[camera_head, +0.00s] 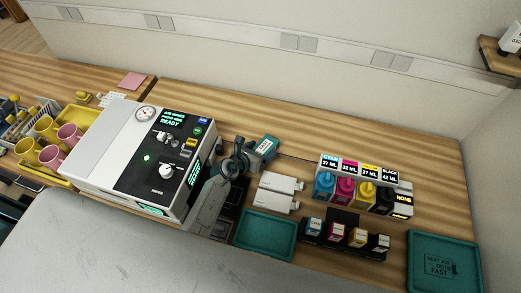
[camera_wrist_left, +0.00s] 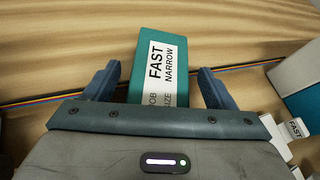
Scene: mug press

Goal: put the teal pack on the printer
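The teal pack (camera_head: 267,143) lies on the wooden counter near the back, right of the press. In the left wrist view the teal pack (camera_wrist_left: 160,60) has a white label reading "FAST" and "NARROW". My left gripper (camera_head: 252,152) is at the pack with its fingers spread. In the wrist view the left gripper (camera_wrist_left: 160,88) has one finger on each side of the pack, with a gap at both sides. The unit with ink bottles (camera_head: 403,200), which appears to be the printer, stands to the right and shows "NONE". My right gripper is not in view.
A white press (camera_head: 110,150) with a gauge stands at the left. Two white packs (camera_head: 280,192) lie right of my arm. A teal tray (camera_head: 265,236), small ink boxes (camera_head: 345,236) and another teal tray (camera_head: 446,262) lie in front. A coloured cable (camera_wrist_left: 60,95) runs behind the gripper.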

